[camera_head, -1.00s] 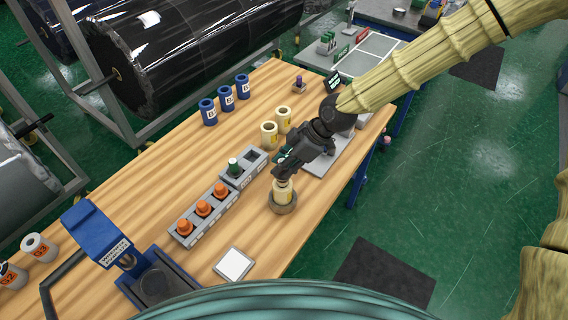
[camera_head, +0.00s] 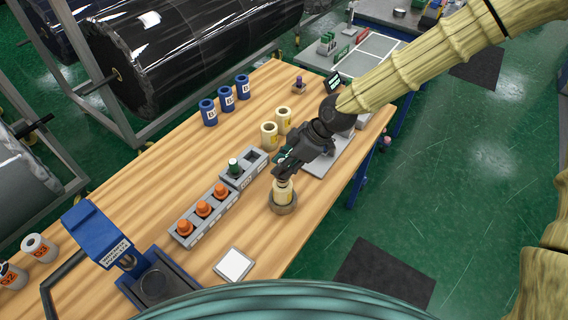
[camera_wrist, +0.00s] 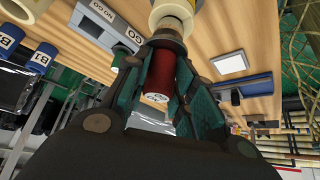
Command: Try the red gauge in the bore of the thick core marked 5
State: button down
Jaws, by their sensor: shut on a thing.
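My gripper (camera_head: 284,172) is shut on the red gauge (camera_wrist: 160,76), which shows between the fingers (camera_wrist: 165,70) in the wrist view. A grey collar of the gauge sits at the mouth of a cream thick core (camera_head: 284,191) with a yellow label, also seen in the wrist view (camera_wrist: 172,8). The core stands upright in a round holder (camera_head: 283,207) on the bench. My gripper is right above it. The core's mark is not readable, and how deep the gauge sits in the bore is hidden.
A grey gauge tray (camera_head: 244,171) holds a green gauge (camera_head: 234,166) beside an empty slot. A tray of orange plugs (camera_head: 203,208) adjoins it. Two cream cores (camera_head: 269,135) and several blue cores (camera_head: 227,98) stand farther back. A white pad (camera_head: 234,264) lies in front.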

jog(key=shift+s+f, duration=0.1)
jog(key=shift+f, duration=0.4)
dwell(2.0)
jog(key=shift+r, duration=0.15)
jog(key=shift+r+p, duration=1)
jog(key=shift+r, duration=0.9)
